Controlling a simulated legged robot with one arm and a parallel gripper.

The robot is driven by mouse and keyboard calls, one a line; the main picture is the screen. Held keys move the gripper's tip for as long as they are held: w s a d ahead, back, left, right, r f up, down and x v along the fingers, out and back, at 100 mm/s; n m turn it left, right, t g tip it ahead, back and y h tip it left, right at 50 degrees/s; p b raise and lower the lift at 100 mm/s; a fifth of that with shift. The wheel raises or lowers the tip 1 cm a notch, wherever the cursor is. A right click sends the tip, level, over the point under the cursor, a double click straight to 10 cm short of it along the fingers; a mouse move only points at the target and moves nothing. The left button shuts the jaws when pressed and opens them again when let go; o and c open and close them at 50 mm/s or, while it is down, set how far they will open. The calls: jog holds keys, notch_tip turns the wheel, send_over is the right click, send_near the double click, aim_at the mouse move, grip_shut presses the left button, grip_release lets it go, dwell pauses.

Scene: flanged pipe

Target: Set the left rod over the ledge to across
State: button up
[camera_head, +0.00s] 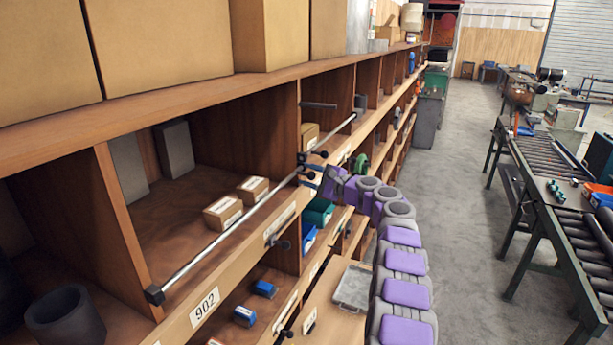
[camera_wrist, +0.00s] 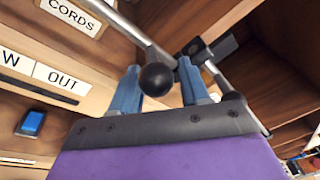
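The left rod (camera_head: 227,230) is a thin metal bar that lies along the front of the open bay, above the ledge (camera_head: 232,262). Its near end sits at a black block (camera_head: 154,294); its far end reaches dark fittings beside my gripper. My gripper (camera_head: 316,172) is at that far end in the head view. In the wrist view its two blue fingers (camera_wrist: 158,85) stand apart, with a black ball knob (camera_wrist: 157,79) between them. Whether they touch the knob is unclear. A metal bar (camera_wrist: 136,32) passes just beyond the fingertips to a black clamp (camera_wrist: 194,48).
Another bar (camera_head: 340,126) continues farther along the shelf. A dark handle (camera_head: 318,105) projects above it. Small boxes (camera_head: 223,212) and grey blocks (camera_head: 174,149) stand inside the bay. A roller conveyor (camera_head: 548,170) is at right, with clear floor (camera_head: 455,190) between.

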jog(key=shift+o, duration=0.7)
jog(key=shift+w, duration=0.1)
jog(key=shift+o, duration=0.2)
jog(key=shift+s+a+r, duration=0.15)
jog(key=shift+s+r, duration=0.25)
jog(key=shift+r, duration=0.05)
jog(key=shift+s+d+f, duration=0.1)
jog(key=shift+d+f, duration=0.1)
jog(key=b+v, duration=0.3)
jog(key=v, duration=1.4)
jog(key=shift+w+d, duration=0.15)
jog(key=shift+w, duration=0.1)
jog(key=shift+r+b, duration=0.1)
jog(key=shift+b, duration=0.2)
